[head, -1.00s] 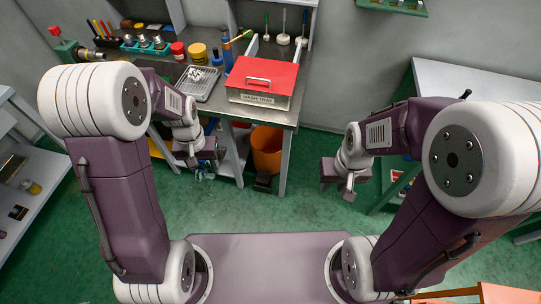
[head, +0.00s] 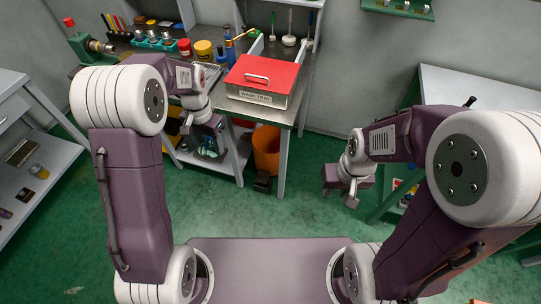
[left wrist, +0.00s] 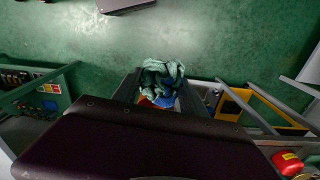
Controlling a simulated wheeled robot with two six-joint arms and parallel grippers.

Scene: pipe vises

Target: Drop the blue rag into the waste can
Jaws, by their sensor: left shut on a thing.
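The pale blue-green rag (left wrist: 163,72) is bunched between the fingers of my left gripper (left wrist: 165,92) in the left wrist view. In the head view my left gripper (head: 208,143) is at the bench's front, left of the orange waste can (head: 266,150). The rag there is small and hard to make out. The can stands on the floor by the bench, with a dark pedal-like part in front; its inside cannot be seen clearly. My right gripper (head: 348,185) hangs empty over the floor to the right of the can; its finger gap is unclear.
The bench (head: 291,117) carries a red-lidded wash tray (head: 262,80), jars and a vise (head: 88,47). A bench leg (head: 283,165) stands just right of the can. A lower shelf (head: 212,165) is left of it. The green floor in front is clear.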

